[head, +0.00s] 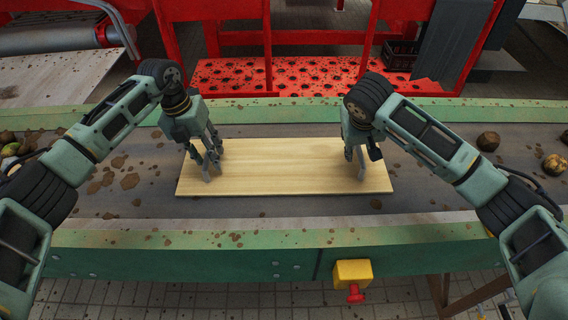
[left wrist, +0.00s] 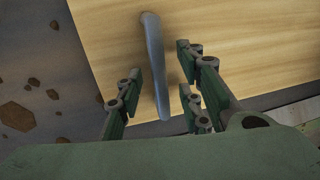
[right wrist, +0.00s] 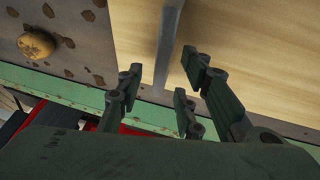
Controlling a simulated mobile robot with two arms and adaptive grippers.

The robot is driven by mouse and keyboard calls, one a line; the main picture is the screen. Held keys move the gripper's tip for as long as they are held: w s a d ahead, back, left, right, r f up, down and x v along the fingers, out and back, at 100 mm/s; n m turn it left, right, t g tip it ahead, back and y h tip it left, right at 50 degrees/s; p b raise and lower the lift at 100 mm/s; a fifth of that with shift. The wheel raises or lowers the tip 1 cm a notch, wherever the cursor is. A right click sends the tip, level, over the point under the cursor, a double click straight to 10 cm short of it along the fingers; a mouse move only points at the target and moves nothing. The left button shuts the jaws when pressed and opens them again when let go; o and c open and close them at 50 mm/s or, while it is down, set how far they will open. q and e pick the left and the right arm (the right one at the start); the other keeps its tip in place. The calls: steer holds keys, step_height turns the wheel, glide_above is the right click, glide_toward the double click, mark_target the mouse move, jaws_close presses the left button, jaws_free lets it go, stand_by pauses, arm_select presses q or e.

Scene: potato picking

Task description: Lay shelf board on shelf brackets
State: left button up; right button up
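The pale wooden shelf board (head: 285,165) lies flat on the conveyor belt, its long side across the head view. A slim grey bar (left wrist: 155,60) stands out over the board's left end and another grey bar (right wrist: 168,45) over its right end; I cannot tell whether these are handles or brackets. My left gripper (head: 208,162) is at the left end, open, its fingers on either side of the left bar with gaps. My right gripper (head: 358,158) is at the right end, open, its fingers on either side of the right bar. No separate shelf brackets are clearly visible.
The belt (head: 430,185) has green side rails (head: 200,250) and scattered dirt. Several potatoes lie at the left (head: 10,150) and a few round ones at the right (head: 488,141). A yellow box with a red button (head: 353,273) hangs on the near rail. Red machinery (head: 280,75) stands behind.

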arm_select(q)
steer(key=shift+f, duration=0.5)
arm_select(e)
steer(key=shift+w+f, duration=0.2)
steer(key=shift+f, duration=0.3)
arm_select(q)
jaws_close()
arm_select(e)
jaws_close()
arm_select(q)
steer(key=shift+r, duration=0.1)
arm_select(e)
steer(key=shift+d+r, duration=0.1)
steer(key=shift+r, duration=0.05)
